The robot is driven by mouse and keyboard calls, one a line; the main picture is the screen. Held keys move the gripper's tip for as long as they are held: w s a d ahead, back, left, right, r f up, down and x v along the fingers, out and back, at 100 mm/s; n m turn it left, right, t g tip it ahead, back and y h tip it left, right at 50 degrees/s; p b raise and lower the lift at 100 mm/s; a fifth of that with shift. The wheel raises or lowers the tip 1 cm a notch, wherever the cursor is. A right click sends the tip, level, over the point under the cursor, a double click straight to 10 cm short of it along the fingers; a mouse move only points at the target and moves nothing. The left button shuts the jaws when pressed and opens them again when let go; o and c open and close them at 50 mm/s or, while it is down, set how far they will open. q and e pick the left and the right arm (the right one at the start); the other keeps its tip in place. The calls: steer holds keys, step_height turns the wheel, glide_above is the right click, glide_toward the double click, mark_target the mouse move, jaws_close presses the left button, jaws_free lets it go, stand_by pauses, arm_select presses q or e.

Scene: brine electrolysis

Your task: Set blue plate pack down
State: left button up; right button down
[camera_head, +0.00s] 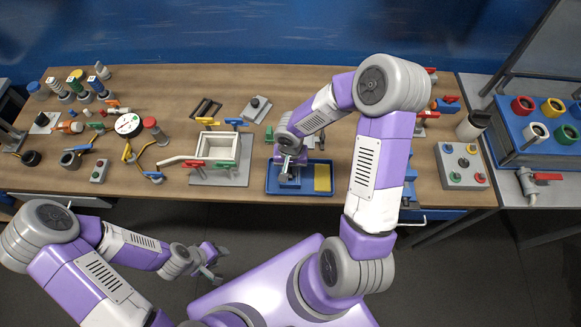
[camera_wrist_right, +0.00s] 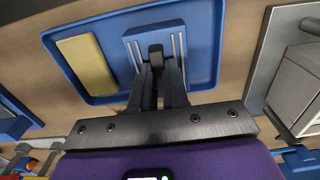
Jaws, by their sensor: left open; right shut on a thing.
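The blue plate pack (camera_wrist_right: 141,42) is a light blue block with pale strips, and it also shows in the head view (camera_head: 287,183). It is in the blue tray (camera_wrist_right: 215,50), beside a yellow pad (camera_wrist_right: 86,64). My right gripper (camera_wrist_right: 157,62) is shut on a dark handle at the pack's end. In the head view my right gripper (camera_head: 290,165) is over the left half of the tray. I cannot tell whether the pack touches the tray floor. My left gripper (camera_head: 212,262) is open and empty, in front of the table.
A white square tank (camera_head: 217,148) with coloured valves stands left of the tray. A button box (camera_head: 462,166) is at the right. Several small fittings crowd the table's left end. Bare wood (camera_head: 340,150) shows right of the tray, partly behind my right arm.

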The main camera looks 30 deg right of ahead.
steer(key=shift+f, duration=0.1)
steer(key=c, duration=1.6)
jaws_free()
steer(key=shift+f+b, duration=0.1)
steer(key=shift+b, duration=0.2)
steer(key=o, duration=0.5)
steer(key=shift+r, duration=0.2)
